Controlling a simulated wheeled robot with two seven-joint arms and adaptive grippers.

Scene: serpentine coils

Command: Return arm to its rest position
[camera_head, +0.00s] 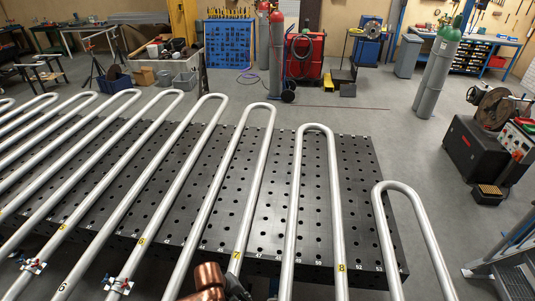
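Silver serpentine coils (297,190) run in long U-bends over a black perforated table (225,205). Yellow tags numbered 7 and 8 mark two of the bends. At the bottom edge, left of centre, a copper-coloured part (208,278) with a dark piece beside it comes into view. It looks like part of my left arm, cut off by the frame edge. The dark piece (238,288) may be its gripper, close to the tube tagged 7; its fingers cannot be made out, nor whether it touches the tube. No part of my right gripper shows.
Small red-and-blue fittings (118,285) sit on tubes at the lower left. One U-bend (399,187) reaches past the table's right edge. A dark machine (475,150) and a gas cylinder (437,70) stand at right. Grey floor is open beyond the table.

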